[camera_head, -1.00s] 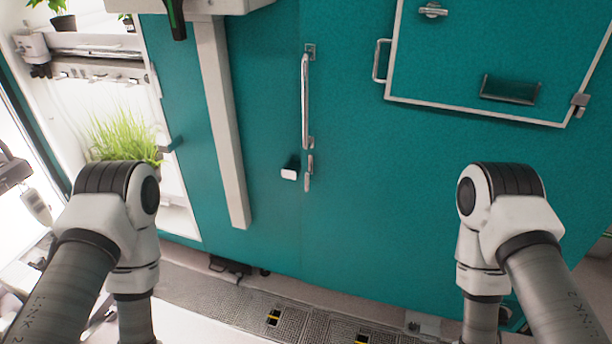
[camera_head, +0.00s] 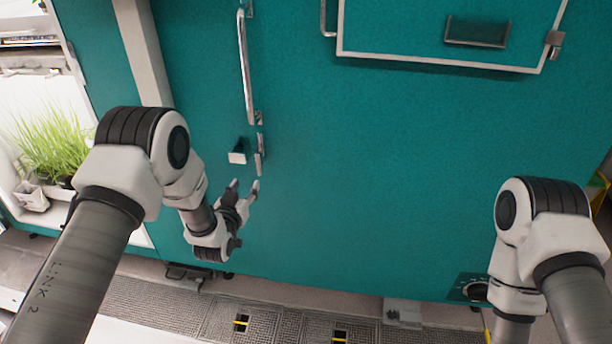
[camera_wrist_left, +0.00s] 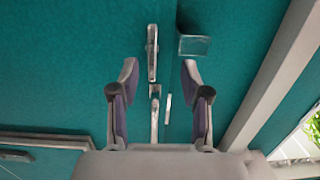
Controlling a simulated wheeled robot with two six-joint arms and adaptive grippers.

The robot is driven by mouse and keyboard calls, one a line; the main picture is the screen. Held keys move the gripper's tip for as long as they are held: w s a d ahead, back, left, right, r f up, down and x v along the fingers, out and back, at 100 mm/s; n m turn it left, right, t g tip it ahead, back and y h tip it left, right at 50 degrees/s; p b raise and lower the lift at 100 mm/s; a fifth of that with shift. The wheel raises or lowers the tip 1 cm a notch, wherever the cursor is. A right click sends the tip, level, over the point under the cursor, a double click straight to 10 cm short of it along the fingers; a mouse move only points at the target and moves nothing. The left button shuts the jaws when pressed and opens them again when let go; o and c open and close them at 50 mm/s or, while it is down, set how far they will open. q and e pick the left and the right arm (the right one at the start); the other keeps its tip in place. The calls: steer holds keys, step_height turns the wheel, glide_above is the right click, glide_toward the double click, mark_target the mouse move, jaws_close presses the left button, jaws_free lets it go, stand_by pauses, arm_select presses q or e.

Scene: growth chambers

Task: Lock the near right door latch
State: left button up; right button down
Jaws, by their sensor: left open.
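The door latch (camera_head: 260,154) is a small metal piece on the teal door front, upright, just below the long vertical handle (camera_head: 243,65). My left gripper (camera_head: 245,186) is open and empty, its fingertips pointing up just below the latch in the head view. In the left wrist view, which looks upside down, the latch (camera_wrist_left: 152,54) lies between the two spread fingertips (camera_wrist_left: 160,72), apparently not touched.
A small white-faced block (camera_head: 238,156) sticks out left of the latch. A pale vertical post (camera_head: 143,50) stands further left, with green plants (camera_head: 50,145) beyond. A framed hatch (camera_head: 440,60) is at upper right. Floor grating (camera_head: 160,305) runs below. The door between my arms is clear.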

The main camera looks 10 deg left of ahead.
mark_target(258, 163)
arm_select(q)
steer(key=shift+t, duration=0.7)
steer(key=w+r, duration=0.1)
steer(key=w, duration=0.1)
steer(key=w+d+r+b, duration=0.1)
steer(key=shift+w+r, duration=0.1)
steer(key=shift+w, duration=0.25)
steer(key=w, duration=0.6)
steer(key=shift+d+f, duration=0.3)
steer(key=shift+w, duration=0.25)
jaws_close()
arm_select(e)
step_height(258, 163, down, 4)
steer(key=shift+s+d+f, duration=0.1)
steer(key=shift+s, duration=0.05)
